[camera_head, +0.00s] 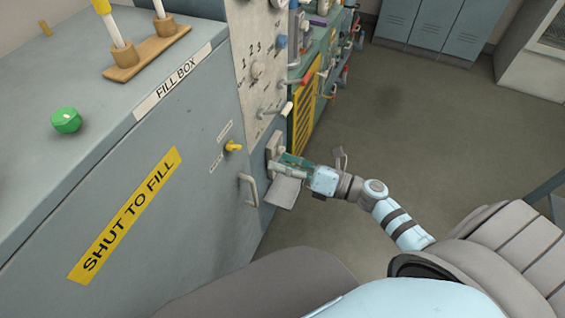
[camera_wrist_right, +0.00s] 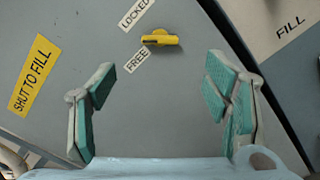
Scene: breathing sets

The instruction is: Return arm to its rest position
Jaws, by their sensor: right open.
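My right gripper (camera_head: 284,166) is held out at the right side of the grey fill box (camera_head: 120,120), near its handle. In the right wrist view my right gripper (camera_wrist_right: 160,78) has its two teal-padded fingers wide apart with nothing between them. A yellow latch knob (camera_head: 233,146) sits on the box front, left of the gripper and apart from it. In the right wrist view the knob (camera_wrist_right: 161,40) lies about level, between the LOCKED and FREE labels, beyond the fingertips. My left gripper is not in view.
A grey bar handle (camera_head: 249,190) stands out from the box just left of my right gripper. A control panel with levers (camera_head: 265,65) rises behind. A green knob (camera_head: 66,120) is on the box top. Open floor (camera_head: 420,120) lies to the right, with lockers (camera_head: 440,25) beyond.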

